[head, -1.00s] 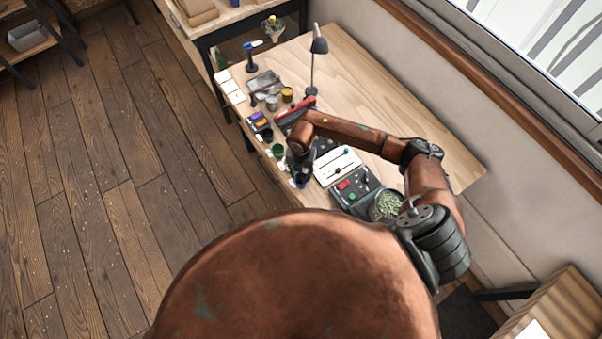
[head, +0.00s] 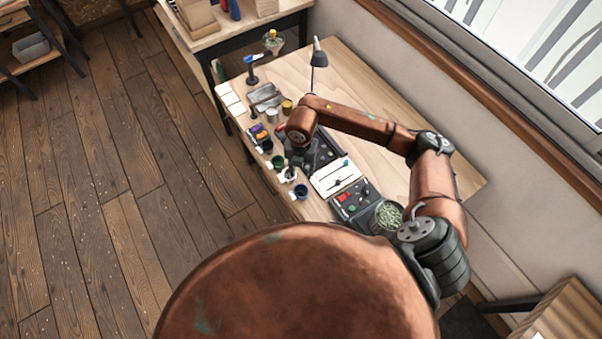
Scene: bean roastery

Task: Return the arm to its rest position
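My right arm (head: 360,122) reaches in from the right over the wooden workbench (head: 375,75). Its wrist bends down, and the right gripper (head: 291,172) is low near the bench's front edge. It is small and dark here, and I cannot make out whether its fingers are apart. A small white item (head: 287,175) shows at its tips; whether they touch is unclear. A green cup (head: 277,162) and a blue cup (head: 300,192) stand on either side of the gripper. My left gripper is out of view.
A white panel with sliders (head: 336,176), a dark control box (head: 352,198) and a bowl of green beans (head: 388,214) lie right of the gripper. A desk lamp (head: 318,58), tins (head: 287,106) and a blue-topped tool (head: 251,68) stand farther back. The bench's right side is clear.

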